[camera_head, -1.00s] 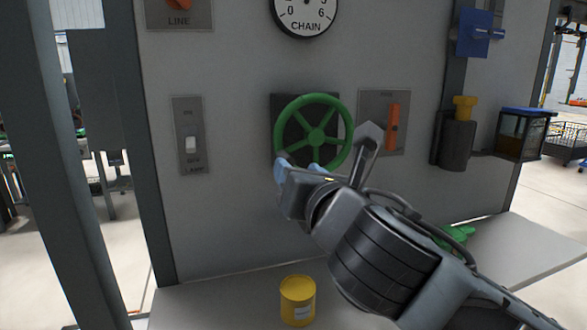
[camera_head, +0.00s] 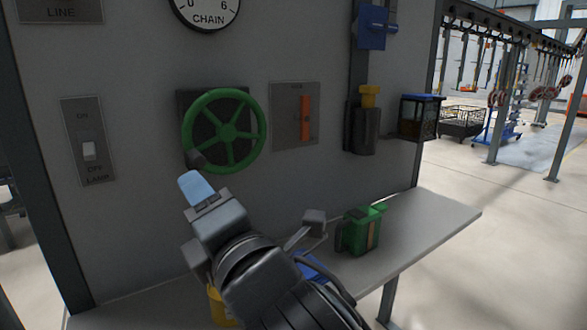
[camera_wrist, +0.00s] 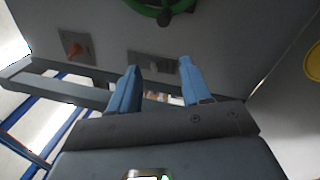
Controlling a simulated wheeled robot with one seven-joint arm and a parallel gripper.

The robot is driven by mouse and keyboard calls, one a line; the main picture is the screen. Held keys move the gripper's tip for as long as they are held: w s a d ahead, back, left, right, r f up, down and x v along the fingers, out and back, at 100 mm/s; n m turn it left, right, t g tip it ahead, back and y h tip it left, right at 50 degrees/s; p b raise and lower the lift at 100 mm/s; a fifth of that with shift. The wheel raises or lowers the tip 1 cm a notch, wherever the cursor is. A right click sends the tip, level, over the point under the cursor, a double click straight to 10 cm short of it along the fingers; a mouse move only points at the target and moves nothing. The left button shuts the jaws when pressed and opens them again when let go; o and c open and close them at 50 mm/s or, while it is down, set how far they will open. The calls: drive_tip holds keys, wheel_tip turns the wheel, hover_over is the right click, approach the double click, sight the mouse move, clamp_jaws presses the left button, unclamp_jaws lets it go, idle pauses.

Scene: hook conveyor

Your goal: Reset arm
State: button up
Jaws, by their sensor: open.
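My gripper (camera_head: 194,186) has pale blue fingers and points up and left in the head view, with its tips just below and left of the green handwheel (camera_head: 223,131). In the wrist view my gripper (camera_wrist: 158,67) has its two blue fingers spread apart with nothing between them. The handwheel's green rim (camera_wrist: 152,9) shows at the top of that view, beyond the fingertips. My arm covers part of the bench in the head view.
The grey wall panel holds a lamp switch (camera_head: 88,150), an orange lever (camera_head: 305,118) and a dial (camera_head: 207,8). A green can (camera_head: 361,229) stands on the grey bench (camera_head: 430,217). A yellow container (camera_head: 217,306) is mostly hidden by my arm. Open floor lies to the right.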

drive_tip(key=s+d+f+m+t+h, duration=0.2)
drive_tip(key=s+d+f+m+h, duration=0.6)
drive_tip(key=s+d+f+m, duration=1.15)
drive_tip(key=s+d+f+m+g+h, duration=0.1)
drive_tip(key=s+d+m+h, duration=0.1)
drive_tip(key=s+d+m, duration=0.3)
drive_tip(key=s+d+f+m+g+h, duration=0.1)
drive_tip(key=s+d+m, duration=0.3)
drive_tip(key=s+d, duration=0.4)
drive_tip(key=s+f, duration=0.1)
drive_tip(key=s, duration=0.5)
drive_tip(key=shift+s+d+m+g+h, duration=0.2)
drive_tip(key=shift+d+m+g+h, duration=0.15)
drive_tip(key=shift+g+h, duration=0.05)
